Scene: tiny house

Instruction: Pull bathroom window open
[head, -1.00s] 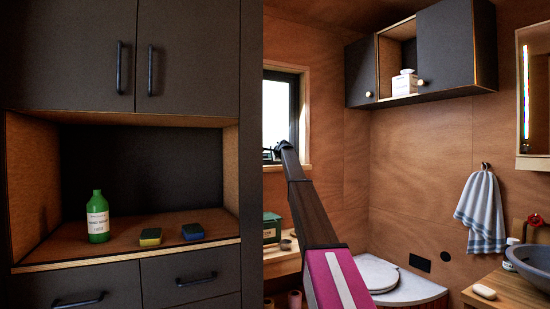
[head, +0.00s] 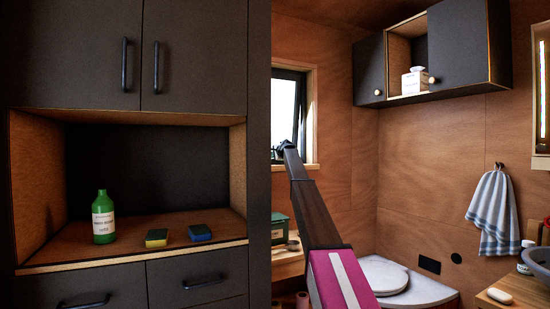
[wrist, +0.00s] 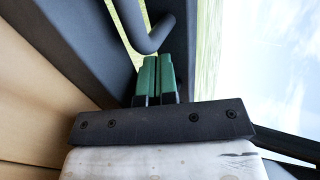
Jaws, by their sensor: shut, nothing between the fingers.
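The bathroom window (head: 286,104) is in the back wall in the head view, with a dark frame inside a wooden surround. The tall cabinet hides its left part and my arm covers its lower part. In the wrist view the window glass (wrist: 270,60) is bright with sky at the right. A dark curved handle (wrist: 152,36) on the window's dark frame (wrist: 75,50) comes down in front of my fingertips. My gripper (wrist: 158,62) has green fingers pressed side by side, shut and empty. Its tips are close to the handle's bend; I cannot tell whether they touch.
The tall dark cabinet (head: 258,150) stands close on the left, with a green bottle (head: 103,217) and two sponges on its shelf. A green box (head: 280,227) sits below the window. The toilet (head: 383,275) and a wall cabinet (head: 455,50) are to the right.

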